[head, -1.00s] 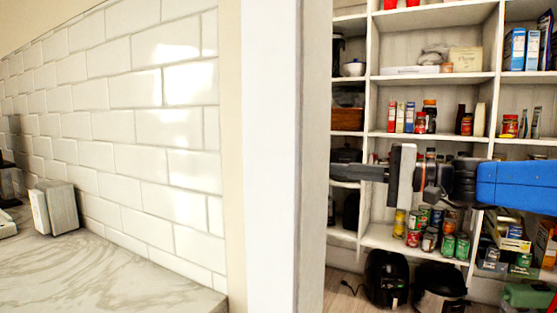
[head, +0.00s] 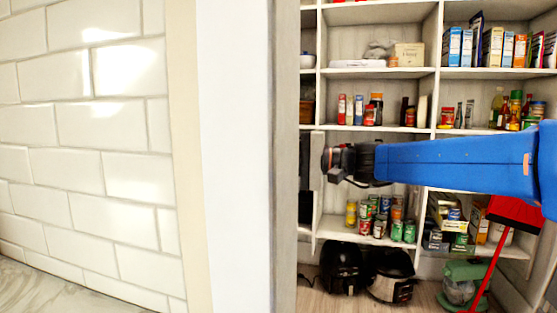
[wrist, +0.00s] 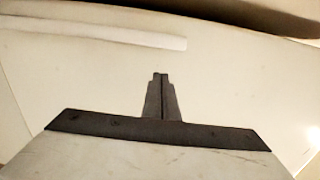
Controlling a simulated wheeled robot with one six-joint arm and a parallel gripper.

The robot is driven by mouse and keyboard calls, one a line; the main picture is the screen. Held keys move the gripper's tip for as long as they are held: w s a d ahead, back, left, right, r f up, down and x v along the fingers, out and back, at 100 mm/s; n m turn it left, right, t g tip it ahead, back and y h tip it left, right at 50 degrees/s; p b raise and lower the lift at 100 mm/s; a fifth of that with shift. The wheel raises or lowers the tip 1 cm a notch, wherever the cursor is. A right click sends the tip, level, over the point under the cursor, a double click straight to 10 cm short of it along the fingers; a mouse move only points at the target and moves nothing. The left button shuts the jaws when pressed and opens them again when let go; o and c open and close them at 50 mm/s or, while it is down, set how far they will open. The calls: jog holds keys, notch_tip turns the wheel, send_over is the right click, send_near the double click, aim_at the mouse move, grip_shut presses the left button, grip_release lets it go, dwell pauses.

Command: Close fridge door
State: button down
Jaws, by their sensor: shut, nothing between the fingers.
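No fridge can be made out for sure in the head view. In the wrist view a broad pale flat surface (wrist: 90,85) fills most of the picture; it may be the fridge door, but I cannot tell. A long pale raised strip (wrist: 110,32) crosses its upper left. My gripper (wrist: 161,78) is shut and empty, pointing at this surface; whether it touches is unclear.
A white and grey wall end (head: 240,160) stands close in the middle, with white tiles (head: 90,130) and a marble counter (head: 35,285) to its left. Stocked shelves (head: 380,72) stand behind my arm. Black appliances (head: 343,270) and a red broom (head: 492,260) are on the floor.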

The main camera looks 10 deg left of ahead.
jog(key=a, duration=0.6)
dwell(0.3)
jog(key=a, duration=0.3)
jog(key=shift+a+r, duration=0.15)
jog(key=shift+r, duration=0.1)
dwell(0.3)
